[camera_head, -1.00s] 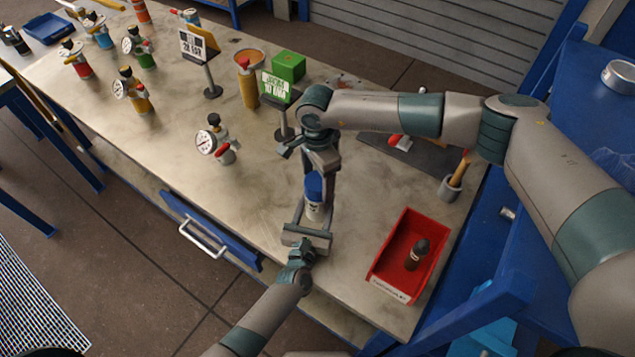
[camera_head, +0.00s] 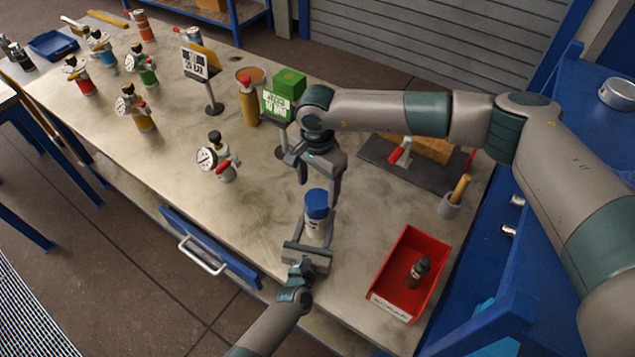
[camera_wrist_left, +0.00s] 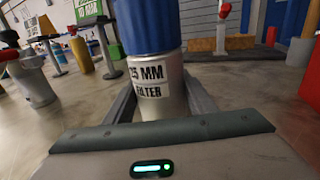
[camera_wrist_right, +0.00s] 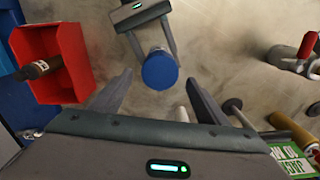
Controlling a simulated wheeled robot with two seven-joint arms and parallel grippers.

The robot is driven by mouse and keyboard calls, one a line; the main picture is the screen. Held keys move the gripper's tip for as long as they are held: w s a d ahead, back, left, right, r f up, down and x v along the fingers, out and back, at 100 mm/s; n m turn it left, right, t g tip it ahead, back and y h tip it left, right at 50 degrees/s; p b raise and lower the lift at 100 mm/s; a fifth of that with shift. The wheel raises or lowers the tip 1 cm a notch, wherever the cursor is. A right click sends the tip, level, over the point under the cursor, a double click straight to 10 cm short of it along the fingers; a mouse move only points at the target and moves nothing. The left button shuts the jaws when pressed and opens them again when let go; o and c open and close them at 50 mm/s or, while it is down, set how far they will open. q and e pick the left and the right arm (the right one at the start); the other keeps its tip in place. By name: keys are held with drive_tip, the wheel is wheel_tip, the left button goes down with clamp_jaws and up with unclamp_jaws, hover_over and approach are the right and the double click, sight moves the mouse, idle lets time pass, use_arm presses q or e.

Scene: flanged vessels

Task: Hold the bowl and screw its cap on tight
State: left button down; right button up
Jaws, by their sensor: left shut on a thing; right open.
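The bowl (camera_head: 315,229) is a pale metallic cylinder standing upright, and its label in the left wrist view (camera_wrist_left: 151,78) reads "25 MM FILTER". The blue cap (camera_head: 317,204) sits on top of it; I cannot tell how tight it is. My left gripper (camera_head: 317,233) is shut on the bowl, with one finger on each side, low over the table. My right gripper (camera_head: 319,178) is open and empty above the cap, apart from it. In the right wrist view the cap (camera_wrist_right: 160,70) shows beyond and between the open fingers.
A red bin (camera_head: 433,262) with a dark bottle (camera_head: 418,270) stands to the right. A green sign (camera_head: 276,105), a green box (camera_head: 289,83) and an orange-brown cylinder (camera_head: 248,102) stand behind. A gauge valve (camera_head: 217,158) stands left, with clear table between it and the bowl.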

sight(317, 198)
drive_tip(key=shift+r+n, duration=0.65)
drive_tip(key=shift+n, duration=0.35)
drive_tip(key=shift+f, duration=4)
drive_tip(key=shift+c, duration=0.6)
drive_tip(key=c, duration=0.9)
drive_tip(key=m, duration=0.6)
drive_tip(key=shift+c, duration=0.2)
